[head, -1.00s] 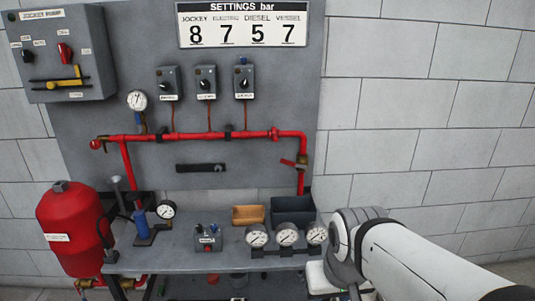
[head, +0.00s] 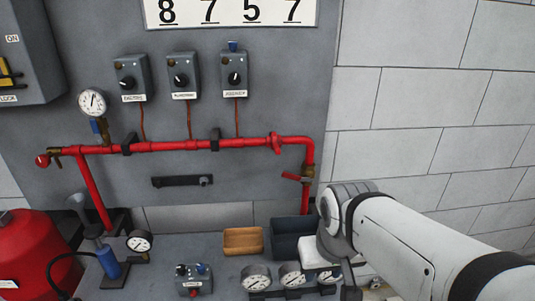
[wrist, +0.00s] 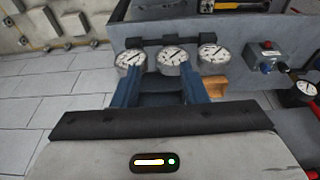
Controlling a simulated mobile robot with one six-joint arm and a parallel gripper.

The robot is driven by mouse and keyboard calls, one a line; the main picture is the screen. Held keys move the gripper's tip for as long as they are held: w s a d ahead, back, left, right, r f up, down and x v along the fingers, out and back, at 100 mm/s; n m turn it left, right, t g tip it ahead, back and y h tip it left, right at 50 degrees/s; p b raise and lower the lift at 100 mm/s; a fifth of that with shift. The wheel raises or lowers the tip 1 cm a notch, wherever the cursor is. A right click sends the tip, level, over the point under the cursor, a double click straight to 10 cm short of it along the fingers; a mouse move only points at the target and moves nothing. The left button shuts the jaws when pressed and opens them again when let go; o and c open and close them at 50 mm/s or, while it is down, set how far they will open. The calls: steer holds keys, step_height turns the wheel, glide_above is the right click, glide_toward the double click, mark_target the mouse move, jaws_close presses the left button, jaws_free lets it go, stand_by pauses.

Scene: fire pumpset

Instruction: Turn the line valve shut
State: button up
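A red pipe (head: 180,146) runs across the grey wall panel and bends down at its right end. A brass valve (head: 308,172) with a red lever (head: 293,177) sits on that downward leg; the lever points left and slightly up, across the pipe. My arm's white links stand just right of and below the valve in the head view. My gripper (wrist: 160,72) shows in the wrist view with two blue fingers apart and nothing between them. It points toward a row of three gauges (wrist: 172,57). The lever is not visible in the wrist view.
A bench below the panel holds the gauges (head: 291,276), a dark blue bin (head: 285,245), a wooden tray (head: 243,240), a small switch box (head: 194,280) and a blue pump (head: 107,262). A red tank (head: 30,250) stands at left. The wall right of the panel is bare.

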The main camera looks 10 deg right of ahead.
steer(key=m+t+b, duration=0.6)
steer(key=m+t, duration=0.8)
steer(key=m, duration=0.6)
glide_toward(290, 177)
steer(key=w+f, duration=0.2)
steer(key=w, duration=0.2)
steer(key=shift+w+r+m+t, duration=0.15)
steer(key=shift+m+t, duration=0.1)
steer(key=shift+m, duration=0.3)
steer(key=shift+r+m+t, duration=0.15)
steer(key=shift+m+t, duration=0.1)
steer(key=shift+m, duration=0.3)
steer(key=shift+w+r, duration=0.15)
steer(key=shift+w, duration=0.4)
steer(key=w+p, duration=0.1)
steer(key=w, duration=0.5)
steer(key=shift+w+p, duration=0.35)
steer(key=shift+w, duration=0.05)
steer(key=shift+c, duration=0.3)
jaws_close()
